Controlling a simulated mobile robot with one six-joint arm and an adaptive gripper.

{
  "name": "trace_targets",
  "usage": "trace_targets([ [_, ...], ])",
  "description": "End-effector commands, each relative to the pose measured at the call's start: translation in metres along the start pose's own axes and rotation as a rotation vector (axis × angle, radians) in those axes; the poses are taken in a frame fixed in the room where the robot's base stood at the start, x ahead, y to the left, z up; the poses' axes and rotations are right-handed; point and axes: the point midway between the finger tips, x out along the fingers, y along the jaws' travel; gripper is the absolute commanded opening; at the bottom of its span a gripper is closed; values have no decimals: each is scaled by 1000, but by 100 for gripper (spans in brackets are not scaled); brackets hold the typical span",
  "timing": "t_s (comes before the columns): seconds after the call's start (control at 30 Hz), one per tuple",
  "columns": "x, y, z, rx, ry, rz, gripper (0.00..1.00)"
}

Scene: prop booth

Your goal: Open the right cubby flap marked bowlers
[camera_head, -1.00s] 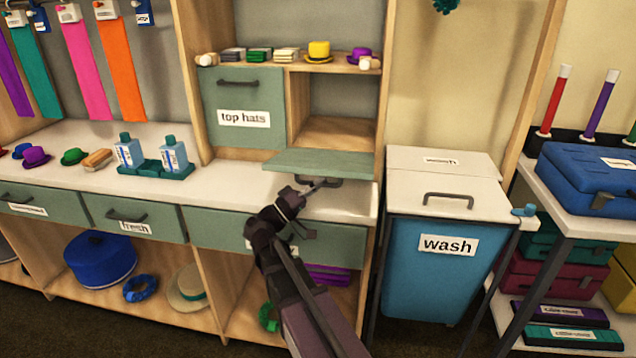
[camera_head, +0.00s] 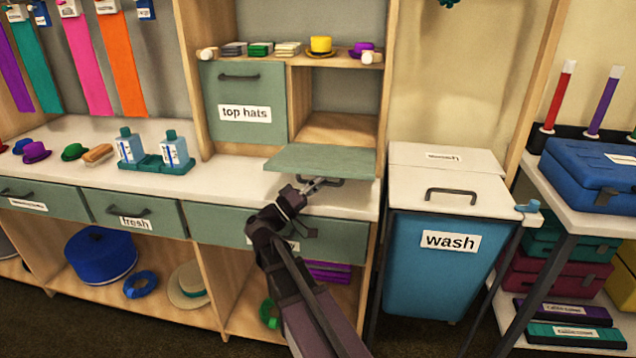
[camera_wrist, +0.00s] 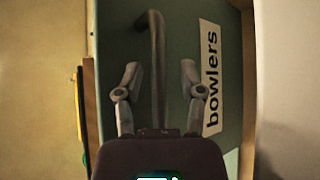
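The right cubby's green flap (camera_head: 325,159) stands out from the cubby, folded down to nearly level, and the cubby interior (camera_head: 340,128) shows above it. The wrist view shows the flap's outer face (camera_wrist: 180,30) with the white "bowlers" label (camera_wrist: 211,80) and a dark bar handle (camera_wrist: 157,60). My gripper (camera_head: 314,187) is at the flap's front underside, by the handle. In the wrist view its fingers (camera_wrist: 160,82) are apart, one on each side of the handle, with visible gaps. The head view does not show the label.
The left cubby's "top hats" flap (camera_head: 244,104) is shut. The white counter (camera_head: 235,178) lies beneath, with drawers below it. Bottles (camera_head: 174,150) stand to the left. A blue "wash" bin (camera_head: 440,265) stands to the right.

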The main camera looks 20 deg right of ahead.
Motion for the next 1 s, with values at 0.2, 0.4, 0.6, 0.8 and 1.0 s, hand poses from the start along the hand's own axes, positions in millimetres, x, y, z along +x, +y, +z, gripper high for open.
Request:
trace_targets([
  [0.2, 0, 0, 0, 0, 0, 1, 53],
  [0.4, -6, -2, 0, 0, 1, 0, 53],
  [0.6, -15, -6, 0, 0, 1, 0, 53],
  [0.8, -24, -8, 0, 0, 0, 1, 53],
  [1.0, -34, -11, -1, 0, 0, 1, 53],
])
